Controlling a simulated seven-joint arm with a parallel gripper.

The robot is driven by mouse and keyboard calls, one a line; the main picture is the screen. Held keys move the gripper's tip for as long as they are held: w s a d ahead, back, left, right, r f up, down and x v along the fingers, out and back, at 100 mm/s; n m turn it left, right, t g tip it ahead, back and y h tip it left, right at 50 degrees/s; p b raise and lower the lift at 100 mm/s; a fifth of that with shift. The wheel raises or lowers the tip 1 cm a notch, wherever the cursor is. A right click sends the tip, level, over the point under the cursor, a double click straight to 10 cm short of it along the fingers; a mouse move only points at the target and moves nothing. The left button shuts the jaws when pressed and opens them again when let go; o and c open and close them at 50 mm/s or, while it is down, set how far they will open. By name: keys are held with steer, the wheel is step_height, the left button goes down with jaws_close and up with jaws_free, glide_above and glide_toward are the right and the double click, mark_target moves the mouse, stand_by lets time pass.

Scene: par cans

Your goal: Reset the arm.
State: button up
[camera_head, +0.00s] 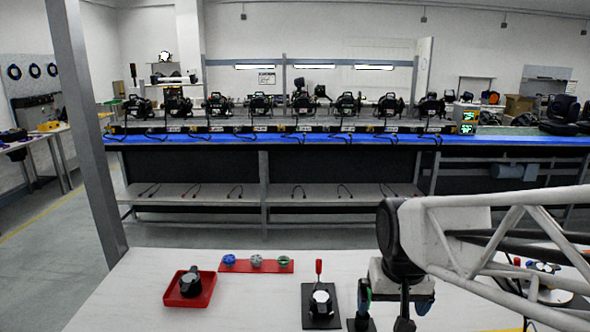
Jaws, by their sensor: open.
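My arm (485,237) reaches in from the right over the front white table. Its wrist bends down, and my gripper (388,300) hangs low over the table's right part. The gripper is open, and I see nothing held between its fingers. It is just right of a black plate (309,312) that carries a black and white part (320,302). Dark items stand close around the fingertips, so I cannot tell whether they touch anything.
A red tray (207,297) with a black part (190,283) is at left. A red strip (233,267) holds blue, white and green pieces. A red-handled tool (319,270) stands behind the plate. The white table (250,312) is clear between tray and plate. A grey post (85,130) rises at left.

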steer(key=s+d, duration=0.1)
steer(key=s, duration=0.9)
steer(key=shift+d+r+t, duration=0.15)
steer(key=shift+r+t, duration=0.15)
stand_by(0.6)
